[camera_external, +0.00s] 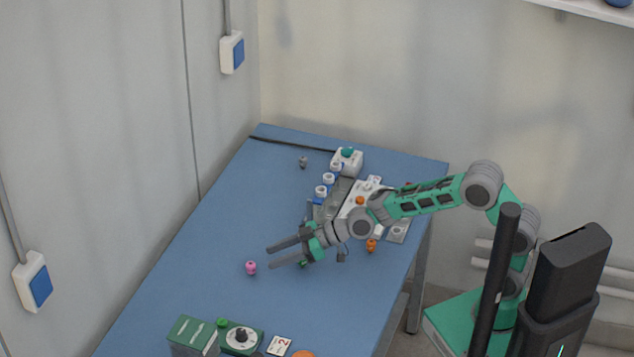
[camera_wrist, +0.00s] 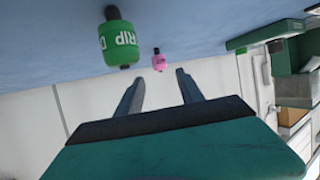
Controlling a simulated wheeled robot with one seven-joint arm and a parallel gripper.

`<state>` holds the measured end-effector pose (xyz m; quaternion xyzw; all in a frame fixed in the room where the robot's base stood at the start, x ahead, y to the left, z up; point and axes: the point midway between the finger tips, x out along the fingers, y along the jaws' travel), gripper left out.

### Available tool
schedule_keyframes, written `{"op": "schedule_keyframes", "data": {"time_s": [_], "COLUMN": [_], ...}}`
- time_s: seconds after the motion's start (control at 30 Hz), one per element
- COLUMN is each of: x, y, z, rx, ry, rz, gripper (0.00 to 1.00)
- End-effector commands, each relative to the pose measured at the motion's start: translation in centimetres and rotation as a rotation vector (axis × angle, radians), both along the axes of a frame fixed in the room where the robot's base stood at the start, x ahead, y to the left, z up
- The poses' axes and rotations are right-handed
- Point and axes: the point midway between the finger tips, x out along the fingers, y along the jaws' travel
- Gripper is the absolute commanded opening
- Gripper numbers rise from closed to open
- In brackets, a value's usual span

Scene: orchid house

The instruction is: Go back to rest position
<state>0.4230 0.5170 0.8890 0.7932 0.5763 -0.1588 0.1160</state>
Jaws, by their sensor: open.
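My gripper (camera_external: 285,252) reaches out over the blue table (camera_external: 215,225), its two fingers apart with nothing between them. In the wrist view the open fingers (camera_wrist: 159,88) point toward the wall. A green labelled object (camera_wrist: 118,42) is near the fingers in the wrist view, and a small pink object (camera_wrist: 159,60) is farther off. In the external view the pink object (camera_external: 251,268) stands on the table to the lower left of the fingers. A small green object (camera_external: 302,264) shows just below the gripper, partly hidden.
A white box with a green knob (camera_external: 347,160), white-topped items (camera_external: 328,178) and an orange piece (camera_external: 371,245) lie near my arm. A green box (camera_external: 193,336) and a dial (camera_external: 242,338) stand at the near end. The table's left middle is clear.

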Motion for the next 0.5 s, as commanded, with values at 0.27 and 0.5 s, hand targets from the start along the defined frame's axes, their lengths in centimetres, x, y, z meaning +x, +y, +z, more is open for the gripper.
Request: {"op": "schedule_keyframes", "data": {"time_s": [0.27, 0.5], "x": [-0.41, -0.35], "y": [-1.15, -1.14], "z": [0.66, 0.76], "rx": [0.001, 0.001], "ry": [-0.002, -0.003], "rz": [0.001, 0.0], "gripper": [0.45, 0.45]}}
